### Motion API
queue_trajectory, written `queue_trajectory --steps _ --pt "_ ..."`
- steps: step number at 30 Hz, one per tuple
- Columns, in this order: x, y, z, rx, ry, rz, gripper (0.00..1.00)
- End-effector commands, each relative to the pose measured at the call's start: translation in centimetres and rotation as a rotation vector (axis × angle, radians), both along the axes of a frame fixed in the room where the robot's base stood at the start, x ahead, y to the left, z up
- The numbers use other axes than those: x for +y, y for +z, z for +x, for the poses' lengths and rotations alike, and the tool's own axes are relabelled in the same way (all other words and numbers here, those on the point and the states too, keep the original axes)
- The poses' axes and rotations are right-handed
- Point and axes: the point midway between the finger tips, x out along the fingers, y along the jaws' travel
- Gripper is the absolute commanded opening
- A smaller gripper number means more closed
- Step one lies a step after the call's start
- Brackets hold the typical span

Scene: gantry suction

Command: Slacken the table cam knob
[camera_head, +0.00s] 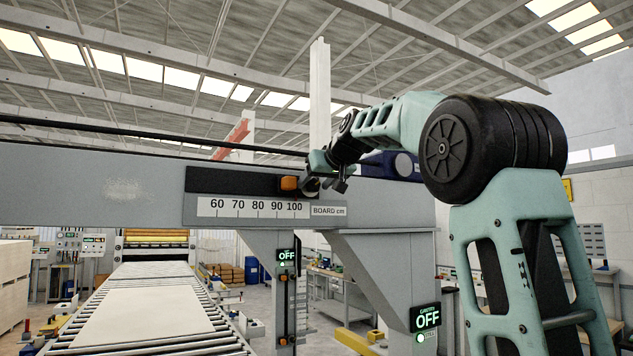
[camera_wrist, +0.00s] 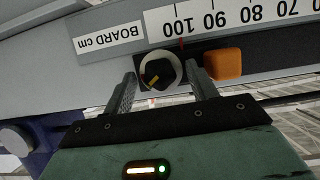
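In the wrist view a round black knob (camera_wrist: 158,72) with a yellow pointer mark and a pale ring sits on the board scale (camera_wrist: 205,20), beside an orange block (camera_wrist: 222,64). No label shows whether it is the table cam knob. My gripper (camera_wrist: 162,70) is open, one finger on each side of the knob, with gaps visible; contact is not clear. In the head view my gripper (camera_head: 318,186) is at the beam, right of the orange block (camera_head: 289,183), and hides most of the knob.
The grey gantry beam (camera_head: 90,185) crosses the view. Below it, a post carries small orange parts (camera_head: 283,278) and an "OFF" display (camera_head: 286,255). A larger "OFF" panel (camera_head: 426,317) is at the right. A roller conveyor (camera_head: 215,340) with a pale board (camera_head: 145,310) runs at lower left.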

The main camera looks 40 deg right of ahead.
Motion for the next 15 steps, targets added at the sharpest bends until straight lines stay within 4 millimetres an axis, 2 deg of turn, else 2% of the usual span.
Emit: queue_trajectory --steps 1,3,5,15 --pt "0.0 0.0 -0.01 0.0 0.0 0.0 0.46" --pt "0.0 0.01 -0.02 0.0 0.0 0.0 0.27" --pt "0.0 0.01 -0.02 0.0 0.0 0.0 0.12" --pt "0.07 -0.05 0.0 0.009 0.001 -0.038 0.13"
